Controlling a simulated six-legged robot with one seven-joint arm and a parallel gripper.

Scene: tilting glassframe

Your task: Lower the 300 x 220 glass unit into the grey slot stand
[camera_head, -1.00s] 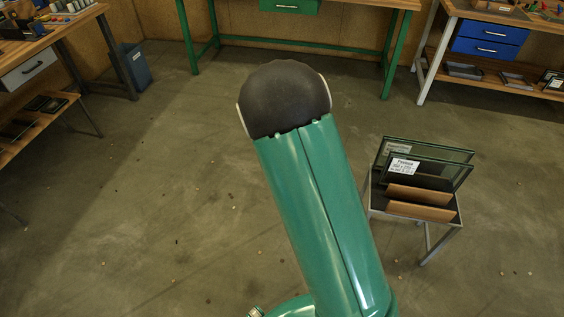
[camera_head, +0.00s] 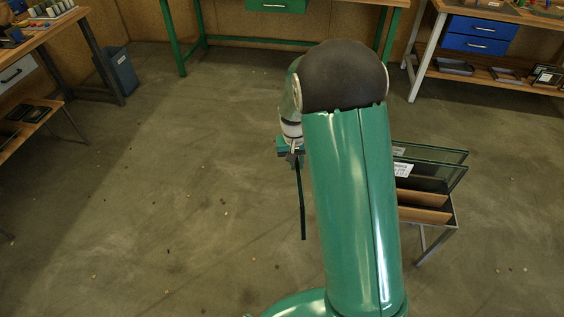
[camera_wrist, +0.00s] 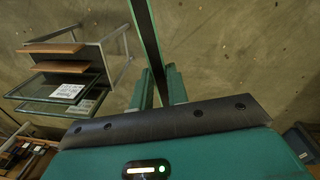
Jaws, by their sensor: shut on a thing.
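My gripper (camera_head: 294,160) hangs left of my arm in the head view, shut on the glass unit (camera_head: 302,208). The glass hangs below it, upright and nearly edge-on, over open floor. In the wrist view the glass (camera_wrist: 147,35) runs as a thin dark strip with green edges between the two fingers of my gripper (camera_wrist: 159,76). The grey slot stand (camera_head: 447,226) is right of my arm, apart from the glass; my arm hides its left part. The stand (camera_wrist: 116,50) shows whole in the wrist view's upper left. It holds brown dividers and labelled glass panes.
A labelled pane (camera_head: 440,178) stands in the rear of the stand. A green-framed bench (camera_head: 345,3) stands at the back, a bench with blue drawers (camera_head: 475,44) back right, a blue bin (camera_head: 123,70) back left. The floor left of my arm is clear.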

